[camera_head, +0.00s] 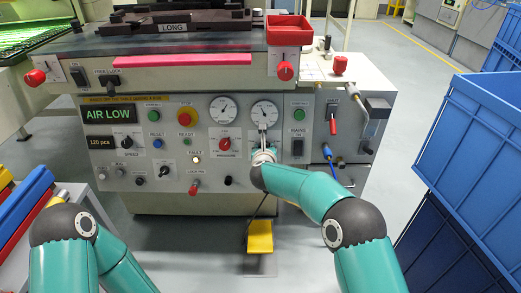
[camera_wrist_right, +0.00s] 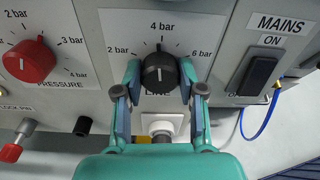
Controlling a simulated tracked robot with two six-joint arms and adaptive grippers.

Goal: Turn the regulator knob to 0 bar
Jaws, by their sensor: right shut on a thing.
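A black round knob (camera_wrist_right: 159,72) sits on a grey panel with a scale marked 2 bar, 4 bar and 6 bar. My right gripper (camera_wrist_right: 160,82) has one finger on each side of it and is shut on it. The knob's face carries a pale line, roughly upright, below the 4 bar label. The knob's lowest label is partly covered. In the head view my right gripper (camera_head: 263,138) reaches the panel below the right gauge (camera_head: 264,112) and hides most of the knob. My left arm shows at the bottom left, but its gripper is out of view.
A red pressure knob (camera_wrist_right: 30,61) is left of the black one, and the MAINS switch (camera_wrist_right: 258,74) is to its right. A white fitting (camera_wrist_right: 160,124) is just below. The display (camera_head: 108,115) reads AIR LOW. Blue crates (camera_head: 480,130) stand at the right.

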